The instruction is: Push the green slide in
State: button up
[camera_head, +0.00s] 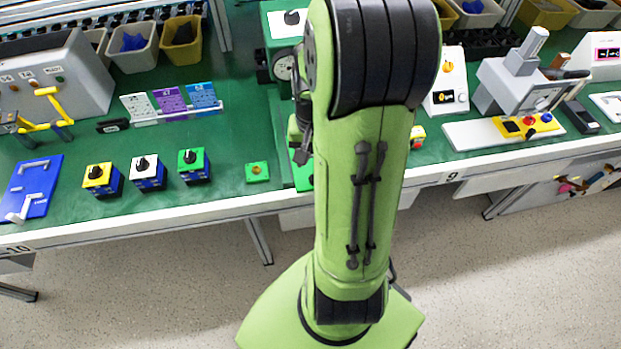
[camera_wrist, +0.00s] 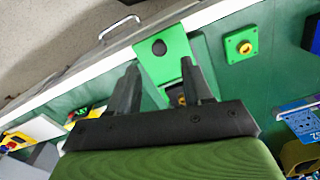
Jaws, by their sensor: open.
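The green slide (camera_wrist: 163,62) shows in the wrist view as a bright green plate with a dark round spot on its top, near the table's front edge. A dark slot-like part shows behind it, near my right finger. My gripper (camera_wrist: 159,61) is open, its two dark fingers apart and empty, with the green plate seen between and beyond the fingertips. I cannot tell whether they touch it. In the head view a green piece (camera_head: 302,156) shows at the left edge of my arm; my arm hides the rest of it and my gripper.
A small green box with a yellow button (camera_wrist: 245,47) stands beside the slide; it also shows in the head view (camera_head: 257,171). Switch boxes with yellow, white and green tops (camera_head: 193,164) stand further left.

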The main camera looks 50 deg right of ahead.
notch_tip(320, 180, down, 7)
jog(key=shift+f+b, duration=0.15)
jog(key=shift+b, duration=0.95)
jog(key=shift+c, duration=0.3)
grip_shut()
